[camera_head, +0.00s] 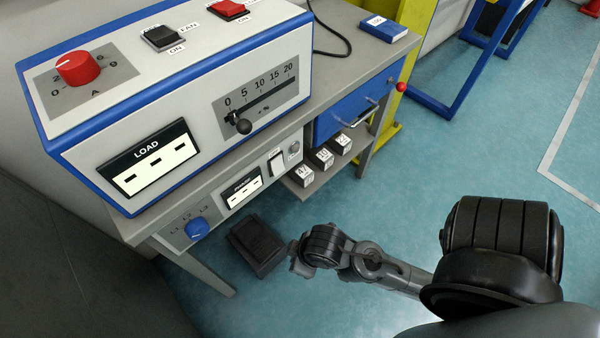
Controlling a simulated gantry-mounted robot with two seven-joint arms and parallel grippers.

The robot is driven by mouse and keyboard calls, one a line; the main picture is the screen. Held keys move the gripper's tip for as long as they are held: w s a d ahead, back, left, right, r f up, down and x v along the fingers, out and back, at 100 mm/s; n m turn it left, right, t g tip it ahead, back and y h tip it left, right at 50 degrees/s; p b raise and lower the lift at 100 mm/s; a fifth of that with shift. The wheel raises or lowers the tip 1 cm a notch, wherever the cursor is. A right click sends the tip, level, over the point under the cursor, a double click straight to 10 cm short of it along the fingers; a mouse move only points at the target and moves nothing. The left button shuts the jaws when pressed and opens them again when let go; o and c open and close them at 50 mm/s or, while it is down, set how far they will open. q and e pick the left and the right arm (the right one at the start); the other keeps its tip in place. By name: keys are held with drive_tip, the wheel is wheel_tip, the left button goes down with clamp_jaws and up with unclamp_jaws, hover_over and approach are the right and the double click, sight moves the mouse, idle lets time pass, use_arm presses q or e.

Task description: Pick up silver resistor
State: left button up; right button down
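I cannot make out a silver resistor in the head view. Several small dark blocks with white labelled fronts sit in a row on the low shelf under the blue drawer: a left one (301,175), a middle one (322,157) and a right one (341,143). The labels are too small to read surely. My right arm comes in from the right, and its gripper end (299,257) is over the floor, below and apart from these blocks. Its fingers are too small and dark to tell open from shut. My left gripper is not in view.
A blue-edged console with a LOAD display (147,158), red knob (78,67) and slider (240,122) stands on the bench. A blue drawer (350,112) is below. A blue box (383,27) lies on the bench top. A black box (257,243) is on the floor.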

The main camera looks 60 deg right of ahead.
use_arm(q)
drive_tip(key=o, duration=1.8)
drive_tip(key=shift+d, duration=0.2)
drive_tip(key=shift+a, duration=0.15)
